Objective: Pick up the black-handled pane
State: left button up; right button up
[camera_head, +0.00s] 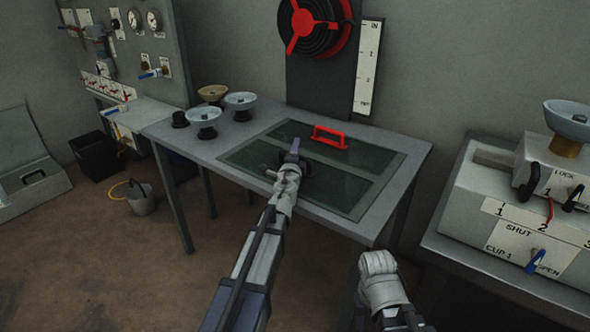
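The front dark glass pane (338,190) lies flat in the table frame. Dark parts show on both sides of my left gripper (291,158) and look like its black handle, mostly hidden behind the gripper. My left gripper is over that handle; I cannot tell whether its fingers are closed on it or touching it. The back pane (372,150) has a red handle (330,137) and lies just behind. My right gripper (378,264) is low, in front of the table's right end, away from the panes; its fingers are not clear.
A red-spoked wheel (308,22) is on the wall panel. A control box (520,215) stands at right, a bucket (141,199) on the floor.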

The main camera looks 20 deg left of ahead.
pick_arm(q)
jog(key=shift+c, duration=0.4)
jog(key=shift+s, duration=0.1)
grip_shut()
dwell(0.8)
